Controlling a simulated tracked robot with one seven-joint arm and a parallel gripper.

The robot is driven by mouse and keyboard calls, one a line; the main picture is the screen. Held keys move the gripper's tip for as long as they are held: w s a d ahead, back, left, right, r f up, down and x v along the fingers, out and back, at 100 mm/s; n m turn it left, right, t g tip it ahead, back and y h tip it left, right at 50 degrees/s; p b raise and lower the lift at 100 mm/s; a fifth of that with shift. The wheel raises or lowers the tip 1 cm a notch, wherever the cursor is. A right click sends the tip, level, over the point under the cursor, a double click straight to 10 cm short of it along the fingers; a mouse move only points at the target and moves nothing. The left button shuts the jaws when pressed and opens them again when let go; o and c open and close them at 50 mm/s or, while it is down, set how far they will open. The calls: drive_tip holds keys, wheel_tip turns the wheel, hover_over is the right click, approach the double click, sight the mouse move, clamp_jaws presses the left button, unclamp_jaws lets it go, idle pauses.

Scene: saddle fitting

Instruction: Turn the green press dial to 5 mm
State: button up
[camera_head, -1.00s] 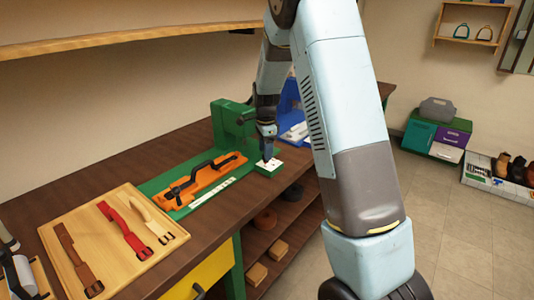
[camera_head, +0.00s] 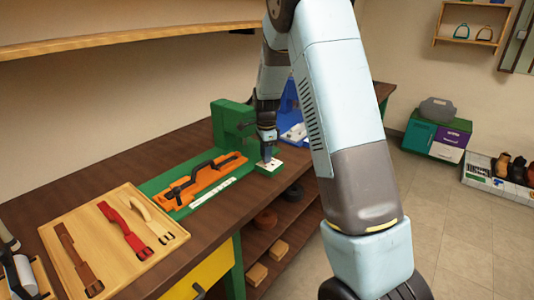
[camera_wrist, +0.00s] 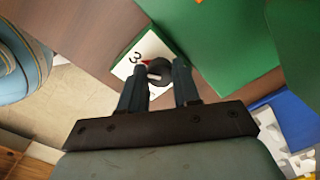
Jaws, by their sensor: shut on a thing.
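The green press (camera_head: 232,122) stands on the workbench, with an orange fixture and a dark strap clamped on its green base. Its dial plate (camera_head: 268,166) is a white face on a green block at the bench's front edge. In the head view my gripper (camera_head: 267,156) hides the knob. Other numbers on the face are hidden or unreadable.
A wooden board (camera_head: 112,240) with several straps lies at the front left of the bench. A blue bin (camera_head: 292,112) stands behind the dial. Shelves below hold rolls and blocks.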

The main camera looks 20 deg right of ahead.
drive_tip(key=shift+w+d+r, duration=0.1)
drive_tip(key=shift+w, duration=0.05)
drive_tip(key=shift+c, duration=0.9)
drive_tip(key=n, duration=0.5)
drive_tip(key=shift+n, duration=0.3)
drive_tip(key=n, duration=0.6)
drive_tip(key=shift+w, duration=0.1)
drive_tip(key=n, duration=0.6)
drive_tip(key=shift+n, duration=0.4)
drive_tip(key=n, duration=0.5)
drive_tip(key=shift+d+n, duration=0.1)
drive_tip(key=shift+n, duration=0.3)
drive_tip(key=o, duration=1.1)
drive_tip(key=shift+c, duration=0.2)
